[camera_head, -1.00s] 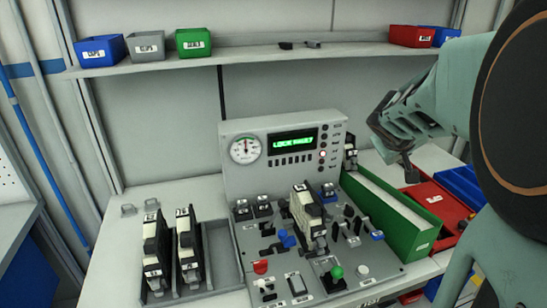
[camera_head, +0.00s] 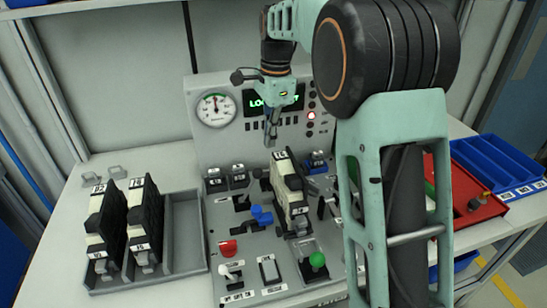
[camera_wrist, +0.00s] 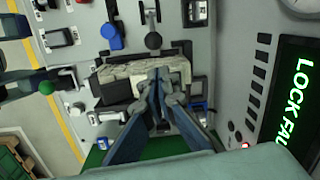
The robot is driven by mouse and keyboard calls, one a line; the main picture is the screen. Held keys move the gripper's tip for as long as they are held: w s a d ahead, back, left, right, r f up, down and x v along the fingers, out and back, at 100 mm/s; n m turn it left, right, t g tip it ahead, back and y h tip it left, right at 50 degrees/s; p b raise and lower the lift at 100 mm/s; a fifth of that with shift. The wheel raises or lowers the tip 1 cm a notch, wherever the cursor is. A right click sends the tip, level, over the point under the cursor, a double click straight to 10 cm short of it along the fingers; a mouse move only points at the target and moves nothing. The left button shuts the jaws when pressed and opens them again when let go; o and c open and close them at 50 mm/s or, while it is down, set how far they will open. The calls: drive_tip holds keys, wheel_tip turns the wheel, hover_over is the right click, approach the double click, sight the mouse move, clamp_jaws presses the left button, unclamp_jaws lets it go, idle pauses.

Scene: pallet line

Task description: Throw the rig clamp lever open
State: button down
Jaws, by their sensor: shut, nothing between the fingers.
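The rig panel (camera_head: 215,240) carries a cream-and-black module (camera_head: 292,190) in its middle, also seen in the wrist view (camera_wrist: 112,72). A blue-handled lever (camera_head: 261,216) sits left of the module; it shows in the wrist view (camera_wrist: 111,38) too. A green-knobbed lever (camera_head: 317,260) stands in front, and a red knob (camera_head: 228,248) and several black levers are around. No readable label shows which one is the clamp lever. My gripper (camera_head: 271,138) is shut and empty, pointing down above the module's back end. In the wrist view its fingertips (camera_wrist: 157,73) overlap the module.
An upright console with a gauge (camera_head: 214,110) and a green-lit display (camera_wrist: 297,95), partly reading "LOCK FAU", stands behind the panel. A grey tray (camera_head: 185,222) with two similar modules is at left. Red (camera_head: 476,200) and blue (camera_head: 500,165) bins are at right. My arm hides the panel's right side.

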wheel_tip(320, 180, down, 10)
drive_tip(key=shift+w+a+r, duration=0.15)
drive_tip(key=shift+a+r, duration=0.05)
drive_tip(key=shift+a, duration=0.1)
idle(0.4)
drive_tip(key=shift+a+r+h, duration=0.3)
drive_tip(key=shift+a+h, duration=0.1)
drive_tip(key=shift+a, duration=0.1)
drive_tip(key=shift+s+a+r+h+p, duration=0.15)
drive_tip(key=shift+a+r+h+p, duration=0.2)
drive_tip(key=shift+a+h, duration=0.15)
drive_tip(key=shift+s+a+r+h+p, duration=0.15)
drive_tip(key=shift+a+r+h+p, duration=0.05)
drive_tip(key=shift+a+h+p, duration=0.25)
drive_tip(key=s+a+t+h, duration=0.2)
drive_tip(key=a+h, duration=0.5)
drive_tip(key=a, duration=0.3)
drive_tip(key=shift+b, duration=0.4)
drive_tip(key=shift+s+a+f, duration=0.1)
drive_tip(key=shift+a, duration=0.05)
